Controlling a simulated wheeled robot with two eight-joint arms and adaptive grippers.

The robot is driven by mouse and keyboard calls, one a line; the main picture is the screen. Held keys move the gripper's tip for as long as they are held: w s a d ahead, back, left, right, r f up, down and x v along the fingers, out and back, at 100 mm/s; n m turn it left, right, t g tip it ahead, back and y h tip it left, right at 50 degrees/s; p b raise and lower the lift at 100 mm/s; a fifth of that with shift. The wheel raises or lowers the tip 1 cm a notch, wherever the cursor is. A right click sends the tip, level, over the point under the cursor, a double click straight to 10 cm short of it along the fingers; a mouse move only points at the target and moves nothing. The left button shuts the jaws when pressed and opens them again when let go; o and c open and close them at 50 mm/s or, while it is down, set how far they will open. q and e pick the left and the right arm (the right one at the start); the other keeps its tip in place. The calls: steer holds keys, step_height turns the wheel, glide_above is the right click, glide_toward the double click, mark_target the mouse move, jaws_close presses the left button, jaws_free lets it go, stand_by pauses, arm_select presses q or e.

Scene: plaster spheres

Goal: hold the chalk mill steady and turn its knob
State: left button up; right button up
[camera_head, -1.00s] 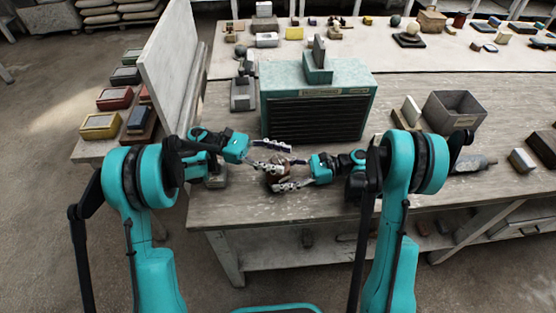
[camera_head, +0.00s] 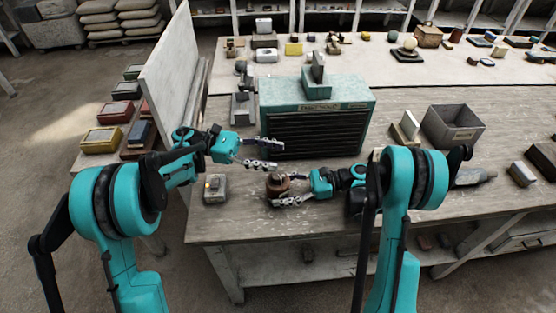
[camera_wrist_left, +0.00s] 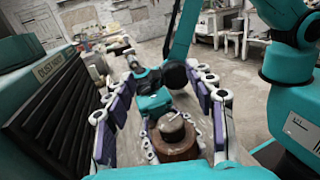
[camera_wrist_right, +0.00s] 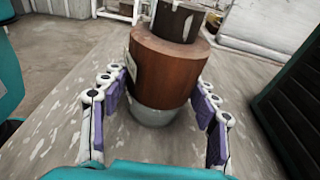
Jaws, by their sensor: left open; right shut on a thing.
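The chalk mill (camera_head: 278,186) is a brown wooden cylinder standing upright near the front of the workbench. In the right wrist view its brown body (camera_wrist_right: 165,68) has a dark collar on top and a pale grey base. Its grey knob (camera_wrist_left: 172,124) shows on top in the left wrist view. My right gripper (camera_head: 279,191) is shut on the mill's body from the right, one finger on each side. My left gripper (camera_head: 277,155) is open and empty, above and behind the mill and apart from it. In its wrist view the mill lies beyond the spread fingers.
A teal slatted dust unit (camera_head: 316,122) stands close behind both grippers. A small grey block with a yellow top detail (camera_head: 215,188) sits left of the mill. An upright pale panel (camera_head: 178,75) borders the bench at left; a grey bin (camera_head: 452,128) stands right. The front bench strip is mostly clear.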

mark_target(278, 174)
arm_select(q)
steer(key=a+f+n+t, duration=0.3)
steer(key=a+f+t, duration=0.2)
steer(key=a+f, duration=0.4)
steer(key=shift+h, duration=0.4)
steer(key=d, duration=0.7)
steer(key=d+r, duration=0.1)
steer(key=d, duration=0.3)
steer(key=shift+s, duration=0.25)
steer(key=shift+g, duration=0.3)
steer(key=c, duration=1.2)
